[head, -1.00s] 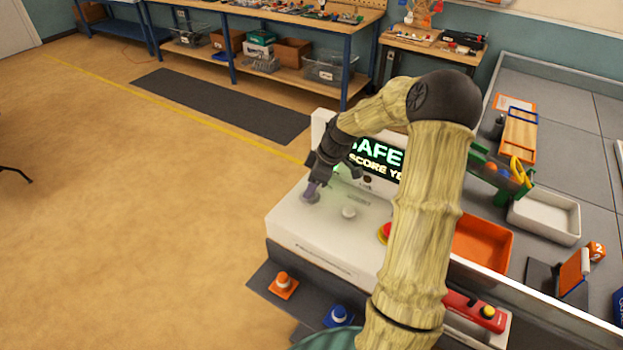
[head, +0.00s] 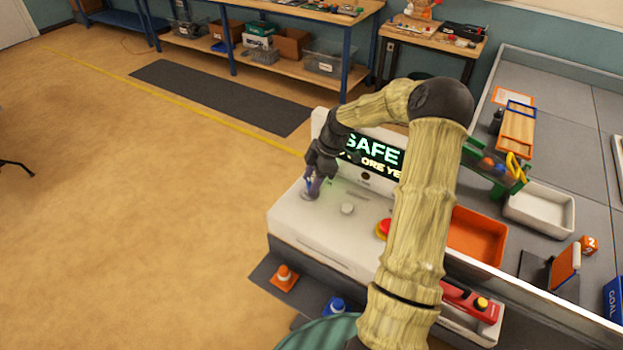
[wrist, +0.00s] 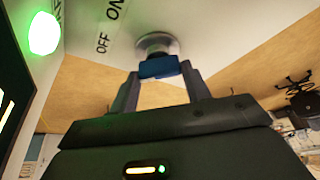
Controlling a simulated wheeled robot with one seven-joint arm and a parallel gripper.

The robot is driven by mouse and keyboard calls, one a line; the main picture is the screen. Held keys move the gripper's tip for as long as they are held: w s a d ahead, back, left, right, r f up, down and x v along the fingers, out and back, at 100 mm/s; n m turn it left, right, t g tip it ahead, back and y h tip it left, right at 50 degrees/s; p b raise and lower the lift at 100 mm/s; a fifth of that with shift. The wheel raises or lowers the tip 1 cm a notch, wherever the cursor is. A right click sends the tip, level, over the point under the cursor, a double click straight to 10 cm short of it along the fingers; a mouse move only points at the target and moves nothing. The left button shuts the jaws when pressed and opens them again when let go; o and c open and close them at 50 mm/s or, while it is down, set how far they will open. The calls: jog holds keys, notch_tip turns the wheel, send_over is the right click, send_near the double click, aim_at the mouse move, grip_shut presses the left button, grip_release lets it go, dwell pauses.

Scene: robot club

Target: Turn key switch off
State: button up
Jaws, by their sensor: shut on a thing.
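The key switch (wrist: 157,45) is a round metal collar on the white console (head: 335,238), with a blue key (wrist: 159,67) in it. OFF and ON labels stand beside it in the wrist view. My gripper (wrist: 160,80) is shut on the blue key, one finger on each side of it. In the head view my gripper (head: 310,188) points down at the console's left end. The key is mostly hidden there by the fingers.
A screen (head: 372,160) reading SAFE stands behind the switch, with a lit green lamp (wrist: 44,33) nearby. An orange tray (head: 476,238) lies beyond my arm.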

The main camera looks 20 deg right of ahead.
jog(key=o, duration=1)
jog(key=shift+c, duration=0.2)
jog(key=shift+r, duration=0.1)
notch_tip(320, 180, up, 10)
jog(key=b, duration=0.1)
jog(key=shift+b, duration=0.35)
